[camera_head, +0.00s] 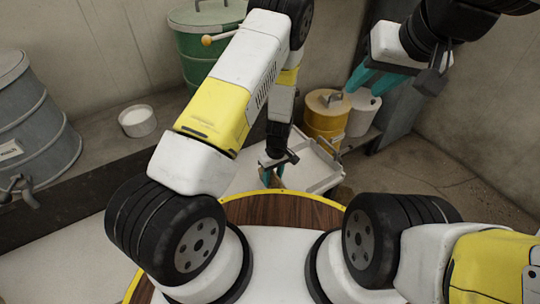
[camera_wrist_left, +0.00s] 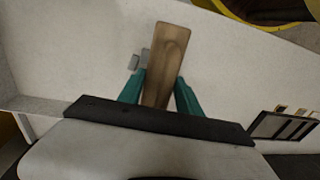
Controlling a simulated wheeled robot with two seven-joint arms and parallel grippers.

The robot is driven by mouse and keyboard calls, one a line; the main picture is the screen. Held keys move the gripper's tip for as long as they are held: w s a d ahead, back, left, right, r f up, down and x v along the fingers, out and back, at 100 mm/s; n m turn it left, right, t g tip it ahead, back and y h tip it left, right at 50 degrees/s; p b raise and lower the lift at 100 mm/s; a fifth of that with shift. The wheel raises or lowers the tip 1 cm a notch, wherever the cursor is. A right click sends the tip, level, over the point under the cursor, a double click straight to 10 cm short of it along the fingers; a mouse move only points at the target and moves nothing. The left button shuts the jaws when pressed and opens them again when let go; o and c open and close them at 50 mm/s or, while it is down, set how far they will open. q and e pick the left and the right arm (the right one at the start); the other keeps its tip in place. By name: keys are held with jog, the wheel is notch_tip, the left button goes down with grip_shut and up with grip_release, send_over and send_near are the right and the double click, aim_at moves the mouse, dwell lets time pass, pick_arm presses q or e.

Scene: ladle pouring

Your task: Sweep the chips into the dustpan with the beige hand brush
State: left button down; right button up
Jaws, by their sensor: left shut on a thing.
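My left gripper (camera_head: 274,172) is low over a pale work surface (camera_head: 318,178), beyond the round wooden top. In the left wrist view its teal fingers (camera_wrist_left: 160,95) are shut on a beige-brown wooden handle (camera_wrist_left: 172,48), which looks like the hand brush. Its bristles are hidden. In the head view only a small tan bit of it (camera_head: 280,183) shows below the fingers. My right gripper (camera_head: 370,88) is raised at the upper right, its teal fingers apart and empty. I cannot make out chips or a dustpan for certain.
A small grey block (camera_wrist_left: 135,62) lies beside the handle. A dark slotted item with small tan pieces (camera_wrist_left: 283,124) is at right in the wrist view. A yellow can (camera_head: 326,118), a white roll (camera_head: 362,112) and a green drum (camera_head: 197,60) stand behind.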

pick_arm(q)
jog(key=shift+w+d, duration=0.9)
jog(key=shift+w, duration=0.05)
jog(key=shift+w+d+r, duration=0.15)
jog(key=shift+w+d, duration=0.5)
jog(key=shift+d, duration=0.25)
jog(key=shift+w+d+r, duration=0.15)
jog(key=shift+w+d, duration=0.5)
jog(key=shift+d, duration=0.25)
jog(key=shift+w+d+r, duration=0.15)
jog(key=shift+w+d, duration=0.5)
jog(key=shift+d, duration=0.25)
jog(key=shift+w+d, duration=0.65)
jog(key=shift+d, duration=0.3)
jog(key=shift+w+d, duration=0.65)
jog(key=shift+d, duration=0.25)
notch_tip(320, 180, up, 7)
jog(key=shift+s+a, duration=0.15)
jog(key=shift+a, duration=0.1)
jog(key=shift+f, duration=0.1)
